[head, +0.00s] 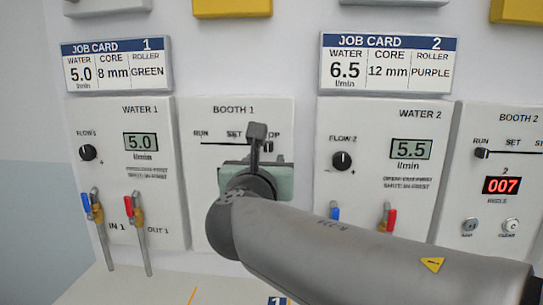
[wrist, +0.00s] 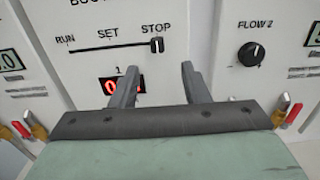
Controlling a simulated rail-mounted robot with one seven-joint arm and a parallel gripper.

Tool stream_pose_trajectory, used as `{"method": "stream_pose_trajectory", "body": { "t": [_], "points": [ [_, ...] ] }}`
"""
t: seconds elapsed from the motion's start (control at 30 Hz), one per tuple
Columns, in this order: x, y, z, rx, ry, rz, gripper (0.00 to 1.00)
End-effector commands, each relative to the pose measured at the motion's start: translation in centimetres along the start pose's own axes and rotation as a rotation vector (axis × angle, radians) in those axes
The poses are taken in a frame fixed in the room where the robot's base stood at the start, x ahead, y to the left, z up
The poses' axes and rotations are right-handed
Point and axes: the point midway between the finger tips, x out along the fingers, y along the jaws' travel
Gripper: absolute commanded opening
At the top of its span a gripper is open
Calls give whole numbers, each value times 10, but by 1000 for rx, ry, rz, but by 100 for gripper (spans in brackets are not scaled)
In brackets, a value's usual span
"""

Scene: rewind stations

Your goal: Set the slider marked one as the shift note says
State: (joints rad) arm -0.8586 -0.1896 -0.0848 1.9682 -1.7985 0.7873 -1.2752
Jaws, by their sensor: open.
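The BOOTH 1 panel (head: 195,180) has a slider track (wrist: 110,46) marked RUN, SET and STOP. Its dark slider knob (wrist: 157,45) stands at the STOP end in the wrist view. A red display (wrist: 108,86) labelled 1 sits below the track, partly hidden by my left finger. My gripper (wrist: 160,70) is open and empty, its fingers pointing at the panel on either side below the knob. In the head view my gripper (head: 258,132) covers the right end of the track and the display. No sheet titled shift note shows.
Job card 1 (head: 117,65) reads water 5.0, core 8 mm, roller green. Job card 2 (head: 386,62) hangs to the right. The WATER 1 panel (head: 110,110) and WATER 2 panel (head: 375,110), with knobs and valves, flank the booth panel. BOOTH 2 (head: 500,140) reads 007.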

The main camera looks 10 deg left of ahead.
Motion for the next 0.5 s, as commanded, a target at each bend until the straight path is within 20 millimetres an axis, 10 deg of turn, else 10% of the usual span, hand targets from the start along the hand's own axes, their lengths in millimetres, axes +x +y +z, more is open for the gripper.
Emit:
{"method": "stream_pose_trajectory", "body": {
  "t": [0.5],
  "points": [
    [-82,0,0,0,0,-2,42]
  ]
}}
